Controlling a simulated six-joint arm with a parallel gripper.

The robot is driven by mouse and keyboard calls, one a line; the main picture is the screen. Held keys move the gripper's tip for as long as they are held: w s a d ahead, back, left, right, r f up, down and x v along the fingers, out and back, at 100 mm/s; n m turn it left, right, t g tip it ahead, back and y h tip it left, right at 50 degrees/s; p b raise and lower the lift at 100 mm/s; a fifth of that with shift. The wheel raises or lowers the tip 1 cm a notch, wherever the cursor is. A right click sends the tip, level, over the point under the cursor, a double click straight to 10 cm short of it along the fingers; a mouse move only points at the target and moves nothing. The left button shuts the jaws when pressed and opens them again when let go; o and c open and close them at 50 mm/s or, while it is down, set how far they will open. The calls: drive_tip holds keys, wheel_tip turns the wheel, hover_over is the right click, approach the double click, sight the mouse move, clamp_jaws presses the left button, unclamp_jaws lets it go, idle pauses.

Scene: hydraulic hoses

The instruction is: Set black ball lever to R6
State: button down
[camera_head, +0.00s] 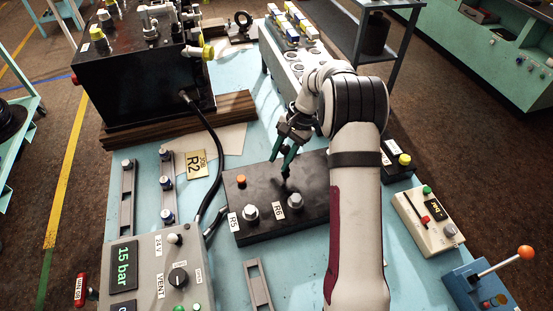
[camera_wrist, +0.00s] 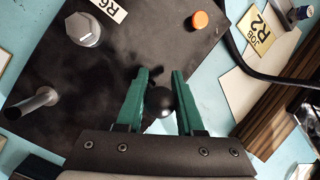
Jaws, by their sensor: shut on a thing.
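My gripper (camera_head: 283,157) has green fingers and reaches down over the black manifold block (camera_head: 262,187). In the wrist view the black ball (camera_wrist: 160,102) of the lever sits between the two green fingers (camera_wrist: 161,98), which are shut on it. The ball's stem is mostly hidden there. The R6 label (camera_head: 280,210) lies on the block beside a silver hex fitting (camera_head: 295,201). The fitting also shows in the wrist view (camera_wrist: 82,30), with part of the R6 label (camera_wrist: 108,9). The R5 label (camera_head: 235,221) is beside another silver fitting (camera_head: 251,213), farther left.
An orange cap (camera_head: 241,181) stands on the block's left side. A black hose (camera_head: 214,150) curves past the yellow JOB R2 card (camera_head: 196,163). A grey gauge panel (camera_head: 150,270) reading 15 bar stands at front left. A cream control box (camera_head: 428,218) is at right.

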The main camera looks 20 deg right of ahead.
drive_tip(key=d+y, duration=0.1)
drive_tip(key=y, duration=0.1)
drive_tip(key=d+y, duration=0.1)
drive_tip(key=y, duration=0.2)
drive_tip(key=shift+d, duration=0.4)
drive_tip(key=shift+d+y, duration=0.1)
drive_tip(key=shift+y, duration=0.2)
drive_tip(key=c, duration=0.5)
unclamp_jaws()
drive_tip(key=shift+c, duration=0.2)
drive_tip(key=v, duration=0.7)
drive_tip(key=shift+d+r, duration=0.15)
